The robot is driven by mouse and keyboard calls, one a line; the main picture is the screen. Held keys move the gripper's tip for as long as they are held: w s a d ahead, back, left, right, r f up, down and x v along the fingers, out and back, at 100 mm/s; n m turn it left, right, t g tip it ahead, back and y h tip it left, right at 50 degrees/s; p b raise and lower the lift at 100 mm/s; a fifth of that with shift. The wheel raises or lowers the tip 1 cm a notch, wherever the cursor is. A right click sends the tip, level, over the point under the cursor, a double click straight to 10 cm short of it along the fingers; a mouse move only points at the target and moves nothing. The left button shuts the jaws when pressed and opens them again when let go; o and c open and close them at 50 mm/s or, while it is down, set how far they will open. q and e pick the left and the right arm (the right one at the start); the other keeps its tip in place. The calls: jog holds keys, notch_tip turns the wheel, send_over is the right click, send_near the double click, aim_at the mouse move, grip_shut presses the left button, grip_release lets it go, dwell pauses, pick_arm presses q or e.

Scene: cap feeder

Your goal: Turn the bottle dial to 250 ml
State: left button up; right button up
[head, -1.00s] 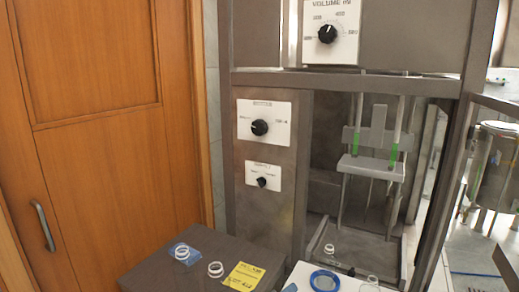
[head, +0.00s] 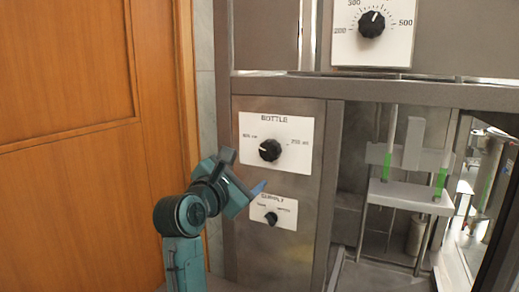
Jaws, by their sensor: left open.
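The bottle dial (head: 270,150) is a round black knob on a white plate headed "BOTTLE", on the grey metal front panel. Its white mark points left, toward the small left-hand label. The label at the right of the plate seems to read 250 ml, but the print is blurred. My left gripper (head: 243,172) is just left of and below the dial, in front of the panel. It is open and empty, and it appears apart from the knob. It hides nothing of the dial. My right gripper is not in view.
A smaller supply knob (head: 271,218) sits below the bottle plate, close to my left gripper. A volume dial (head: 371,24) is above. An open bay with filling nozzles (head: 411,195) lies at right. A wooden door (head: 70,150) stands at left.

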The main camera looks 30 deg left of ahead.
aim_at(268, 152)
pick_arm(q)
jog(key=w, duration=0.4)
jog(key=w+p, duration=0.1)
jog(key=w, duration=0.3)
jog(key=w+a+p, duration=0.1)
jog(key=w, duration=0.3)
jog(key=shift+r, duration=0.3)
jog(key=shift+w+f, duration=0.1)
jog(key=shift+w, duration=0.65)
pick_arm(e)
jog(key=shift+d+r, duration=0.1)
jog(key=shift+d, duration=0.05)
pick_arm(q)
jog(key=c, duration=0.9)
jog(key=shift+c, duration=0.3)
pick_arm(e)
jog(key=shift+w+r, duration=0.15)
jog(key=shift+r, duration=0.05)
